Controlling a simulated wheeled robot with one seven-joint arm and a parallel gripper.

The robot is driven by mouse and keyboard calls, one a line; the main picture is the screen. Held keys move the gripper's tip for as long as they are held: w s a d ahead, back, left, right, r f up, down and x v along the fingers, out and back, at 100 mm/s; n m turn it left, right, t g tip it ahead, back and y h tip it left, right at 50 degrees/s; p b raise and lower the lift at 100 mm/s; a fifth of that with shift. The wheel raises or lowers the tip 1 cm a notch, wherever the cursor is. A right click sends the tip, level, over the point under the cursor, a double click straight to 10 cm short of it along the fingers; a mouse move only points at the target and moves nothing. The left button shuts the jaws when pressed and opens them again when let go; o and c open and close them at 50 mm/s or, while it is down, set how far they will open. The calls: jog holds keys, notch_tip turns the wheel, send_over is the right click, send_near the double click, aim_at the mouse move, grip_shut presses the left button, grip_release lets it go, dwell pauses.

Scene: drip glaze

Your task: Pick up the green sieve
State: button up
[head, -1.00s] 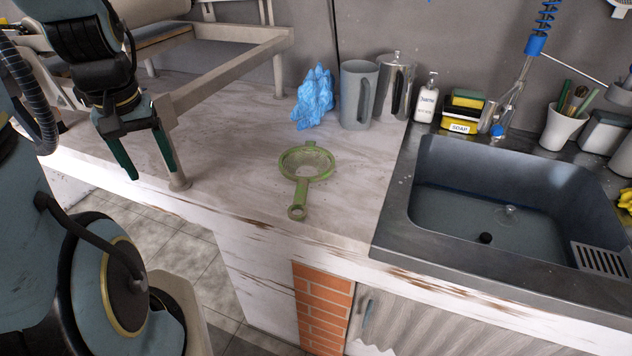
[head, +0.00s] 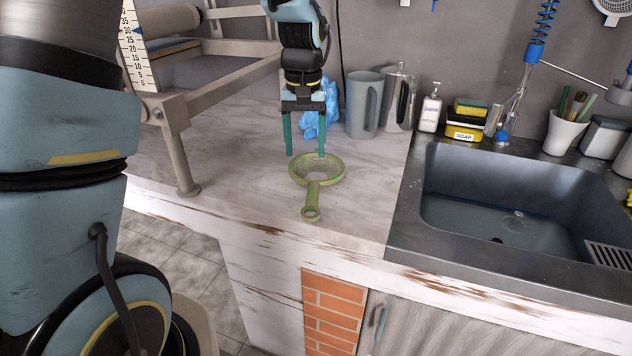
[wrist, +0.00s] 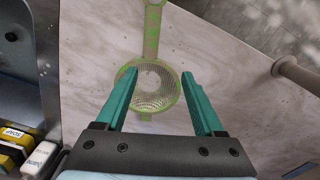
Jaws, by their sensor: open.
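The green sieve (head: 312,197) lies flat on the worn white counter, its handle toward the counter's front edge. My gripper (head: 305,154) is open and empty, pointing down with teal fingers above the sieve's bowl, at its far side. In the wrist view the sieve's bowl (wrist: 157,106) shows between and beyond the open fingers (wrist: 160,76), with its handle (wrist: 153,28) running away to the top. No contact is visible, and the exact height of the fingers above the bowl is hard to tell.
A blue crumpled cloth (head: 325,98), a grey jug (head: 363,105) and a metal pitcher (head: 400,97) stand behind. A sink (head: 500,200) lies right, with a soap bottle (head: 430,110) behind it. A frame's leg (head: 182,160) stands left. The counter around the sieve is clear.

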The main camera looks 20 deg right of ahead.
aim_at(314, 184)
jog(key=shift+s+d+f, duration=0.1)
jog(key=shift+d+f, duration=0.05)
jog(key=shift+d, duration=0.25)
jog(key=shift+s+d+f, duration=0.1)
jog(key=shift+d+f, duration=0.05)
jog(key=shift+d, duration=0.25)
jog(key=shift+s+d+f, duration=0.1)
jog(key=shift+d+f, duration=0.1)
jog(key=shift+f, duration=0.05)
notch_tip(314, 184, down, 10)
jog(key=p, duration=0.3)
jog(key=shift+a+p, duration=0.15)
jog(key=shift+p, duration=0.15)
jog(key=shift+c, duration=0.3)
grip_shut()
